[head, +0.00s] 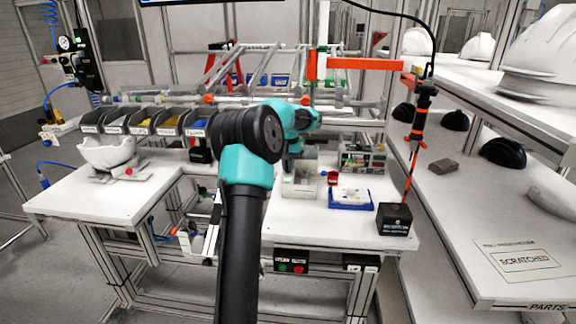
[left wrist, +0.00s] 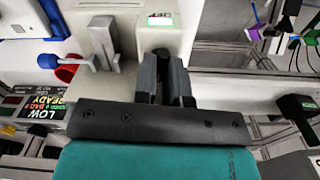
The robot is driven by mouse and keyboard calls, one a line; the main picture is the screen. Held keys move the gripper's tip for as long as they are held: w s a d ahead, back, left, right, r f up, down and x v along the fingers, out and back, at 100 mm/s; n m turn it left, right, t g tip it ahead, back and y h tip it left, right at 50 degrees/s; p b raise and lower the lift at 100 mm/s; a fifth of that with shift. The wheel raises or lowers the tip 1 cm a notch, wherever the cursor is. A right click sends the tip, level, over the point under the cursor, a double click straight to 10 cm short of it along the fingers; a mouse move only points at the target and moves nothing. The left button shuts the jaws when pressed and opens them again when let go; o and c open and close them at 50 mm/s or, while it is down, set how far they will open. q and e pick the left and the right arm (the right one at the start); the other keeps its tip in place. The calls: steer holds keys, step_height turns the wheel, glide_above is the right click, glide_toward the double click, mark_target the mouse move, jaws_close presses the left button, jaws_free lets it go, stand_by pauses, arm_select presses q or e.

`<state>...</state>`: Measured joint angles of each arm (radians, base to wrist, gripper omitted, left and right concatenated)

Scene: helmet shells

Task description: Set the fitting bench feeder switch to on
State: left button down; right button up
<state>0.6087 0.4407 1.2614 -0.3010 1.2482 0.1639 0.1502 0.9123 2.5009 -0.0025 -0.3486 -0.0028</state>
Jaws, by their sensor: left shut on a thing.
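The feeder (head: 302,185), a pale box, stands on the fitting bench under my left gripper (head: 291,160). In the left wrist view its pale housing (left wrist: 125,15) fills the upper middle. The switch (left wrist: 162,53) shows as a dark knob at the fingertips, beside a small label with a green strip (left wrist: 160,18); its lettering is too small to read surely. My left gripper (left wrist: 164,66) is shut on the switch, whose lower part the fingers hide. Which way the switch is set I cannot tell. My right gripper is not in view.
A red cup (head: 333,178) and a blue tray (head: 350,205) stand right of the feeder. A display unit (head: 362,159) is behind them. A black box (head: 394,219) sits at the bench's right edge. A white shell (head: 107,152) and several bins are at left.

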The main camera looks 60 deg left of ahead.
arm_select(q)
steer(key=shift+n, duration=0.9)
steer(key=c, duration=1.5)
jaws_free()
steer(key=shift+o, duration=0.2)
step_height(320, 180, up, 18)
steer(key=shift+f, duration=0.25)
